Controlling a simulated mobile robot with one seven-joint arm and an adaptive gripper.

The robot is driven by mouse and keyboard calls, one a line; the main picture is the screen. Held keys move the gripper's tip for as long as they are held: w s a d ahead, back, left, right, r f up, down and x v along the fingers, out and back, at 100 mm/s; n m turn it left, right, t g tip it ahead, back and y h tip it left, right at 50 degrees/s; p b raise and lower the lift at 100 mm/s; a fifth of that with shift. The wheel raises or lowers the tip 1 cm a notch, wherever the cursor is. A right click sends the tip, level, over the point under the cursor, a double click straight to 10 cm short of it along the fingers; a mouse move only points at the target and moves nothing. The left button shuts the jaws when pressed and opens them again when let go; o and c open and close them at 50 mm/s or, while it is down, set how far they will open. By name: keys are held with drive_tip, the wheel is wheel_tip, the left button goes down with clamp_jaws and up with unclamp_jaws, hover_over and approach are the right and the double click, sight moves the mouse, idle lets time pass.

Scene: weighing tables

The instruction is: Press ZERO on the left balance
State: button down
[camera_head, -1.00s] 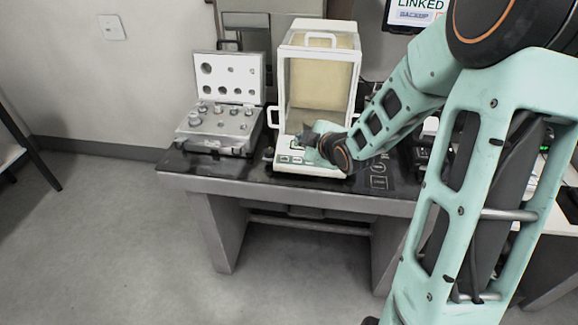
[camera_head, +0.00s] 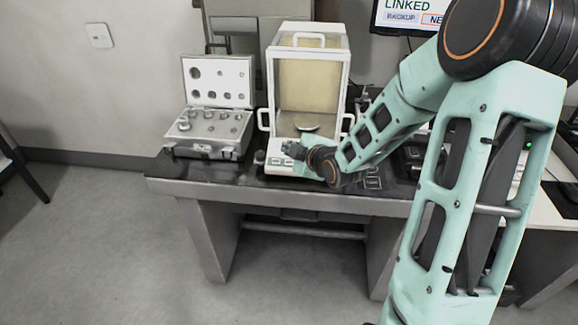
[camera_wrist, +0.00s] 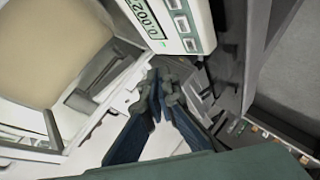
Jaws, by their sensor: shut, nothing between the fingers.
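The left balance (camera_head: 337,70) is a white-framed box with a glass front, standing on the dark-topped table. Its weighing pan (camera_head: 306,128) shows inside. Its front panel (camera_head: 276,160) carries the keys and is partly hidden by my gripper. I cannot tell whether the tips touch anything, and the key labels are unreadable.
An open case of weights (camera_head: 211,130) stands left of the balance. A dark device (camera_head: 408,158) is partly hidden behind my arm on the right. A screen (camera_head: 408,17) hangs at the back. The table's front edge (camera_head: 290,199) is clear.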

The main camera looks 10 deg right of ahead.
sight(289, 162)
drive_tip(key=shift+w+d+f+b, duration=0.1)
drive_tip(key=shift+w+f+b, duration=0.2)
drive_tip(key=shift+f+b, duration=0.4)
drive_tip(key=shift+w+d+f+b, duration=0.1)
drive_tip(key=shift+w+f+b, duration=0.3)
drive_tip(key=shift+f, duration=0.55)
drive_tip(key=shift+w+d+f+b, duration=0.1)
drive_tip(key=shift+w+f+b, duration=0.1)
drive_tip(key=shift+f+b, duration=0.55)
drive_tip(key=shift+f, duration=0.3)
drive_tip(key=shift+w+f+b, duration=0.15)
drive_tip(key=shift+f+b, duration=0.1)
drive_tip(key=shift+b, duration=0.2)
drive_tip(key=shift+w+d+f+b, duration=0.1)
drive_tip(key=shift+f+b, duration=0.2)
drive_tip(key=shift+b, duration=0.15)
drive_tip(key=shift+r, duration=0.1)
drive_tip(key=shift+s+r+p, duration=0.25)
drive_tip(key=shift+r+p, duration=0.15)
drive_tip(key=shift+r, duration=0.25)
